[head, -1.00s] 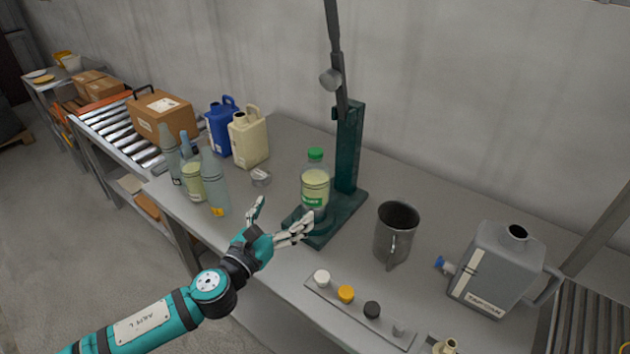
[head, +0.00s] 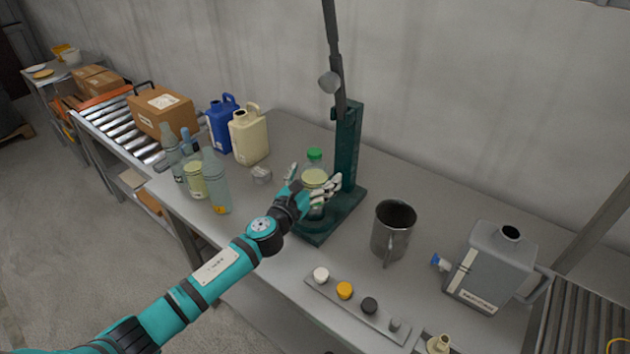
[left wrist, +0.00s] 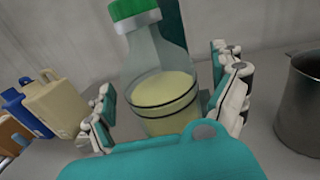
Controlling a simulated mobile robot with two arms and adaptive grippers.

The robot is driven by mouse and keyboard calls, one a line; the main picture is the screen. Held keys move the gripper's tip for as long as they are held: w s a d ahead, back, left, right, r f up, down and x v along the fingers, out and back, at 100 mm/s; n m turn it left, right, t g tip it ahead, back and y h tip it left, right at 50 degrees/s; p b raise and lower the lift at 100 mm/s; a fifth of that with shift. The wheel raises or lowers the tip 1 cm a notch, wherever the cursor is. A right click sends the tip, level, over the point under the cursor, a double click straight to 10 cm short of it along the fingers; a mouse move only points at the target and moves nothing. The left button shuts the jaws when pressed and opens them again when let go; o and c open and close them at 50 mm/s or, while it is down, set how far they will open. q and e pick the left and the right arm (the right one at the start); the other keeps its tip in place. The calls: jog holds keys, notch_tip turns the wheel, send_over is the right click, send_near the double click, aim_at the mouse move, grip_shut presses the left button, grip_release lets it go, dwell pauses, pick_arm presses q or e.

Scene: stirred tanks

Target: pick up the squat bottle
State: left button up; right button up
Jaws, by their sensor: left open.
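The squat bottle (head: 314,178) is clear, with a green cap and pale yellow liquid. It stands upright on the base of the dark green press stand (head: 349,150). My left gripper (head: 313,187) is open, with its fingers on either side of the bottle. In the left wrist view the bottle (left wrist: 162,85) fills the middle, between the spread fingers of the gripper (left wrist: 170,103). Whether any finger touches it I cannot tell. The bottle's lower part is hidden by the gripper. My right gripper is not in view.
Several glass bottles (head: 215,182) stand at the table's left, before a blue jug (head: 220,125) and a cream jug (head: 249,137). A metal mug (head: 391,233) stands right of the press. A strip of caps (head: 345,290) lies at the front edge, left of a grey canister (head: 490,268).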

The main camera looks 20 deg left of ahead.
pick_arm(q)
jog(key=c, duration=1.4)
jog(key=shift+r, duration=0.1)
jog(key=shift+c, duration=0.5)
jog(key=shift+r, duration=0.1)
